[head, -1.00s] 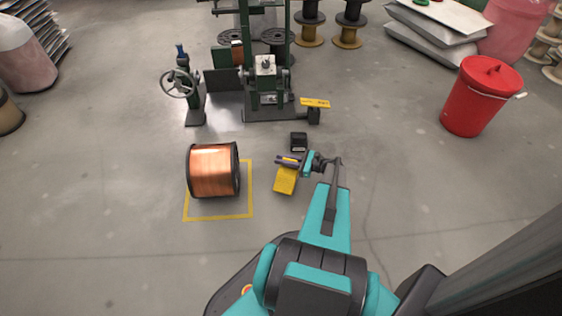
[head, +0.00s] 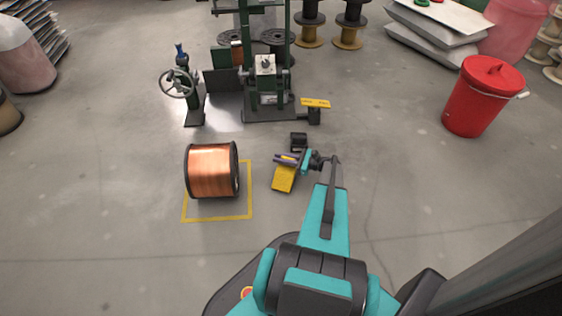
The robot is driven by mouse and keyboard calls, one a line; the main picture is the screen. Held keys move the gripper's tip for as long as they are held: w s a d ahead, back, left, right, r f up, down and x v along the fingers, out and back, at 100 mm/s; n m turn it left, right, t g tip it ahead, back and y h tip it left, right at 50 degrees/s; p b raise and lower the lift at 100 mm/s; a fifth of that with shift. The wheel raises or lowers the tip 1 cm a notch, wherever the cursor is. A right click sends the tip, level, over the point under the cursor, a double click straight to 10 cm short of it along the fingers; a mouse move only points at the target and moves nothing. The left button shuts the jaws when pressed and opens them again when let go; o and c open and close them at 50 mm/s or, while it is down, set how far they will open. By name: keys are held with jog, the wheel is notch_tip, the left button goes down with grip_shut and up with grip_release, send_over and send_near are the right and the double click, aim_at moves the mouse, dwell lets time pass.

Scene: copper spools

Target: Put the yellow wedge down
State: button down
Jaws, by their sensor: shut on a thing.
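The yellow wedge (head: 283,179) is just right of the copper spool in the head view. My gripper (head: 287,159) is shut on its upper end, with the purplish fingers across the wedge. The wedge hangs below and slightly left of the fingers. I cannot tell whether its lower end touches the floor. The part between the fingers is hidden.
A copper spool (head: 212,170) stands partly inside a yellow floor square (head: 217,219). A small black block (head: 299,141) is just behind my gripper. A green machine (head: 265,85) stands further back. A red bin (head: 482,97) stands at the right.

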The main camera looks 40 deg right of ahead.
jog(key=shift+f, duration=0.4)
jog(key=c, duration=1.7)
grip_release()
jog(key=shift+f, duration=0.15)
jog(key=shift+s+r, duration=0.1)
jog(key=shift+r, duration=0.1)
jog(key=shift+s+d+r, duration=0.1)
jog(key=shift+s+d, duration=0.1)
jog(key=shift+s, duration=0.1)
jog(key=p+v, duration=0.4)
jog(key=v, duration=0.7)
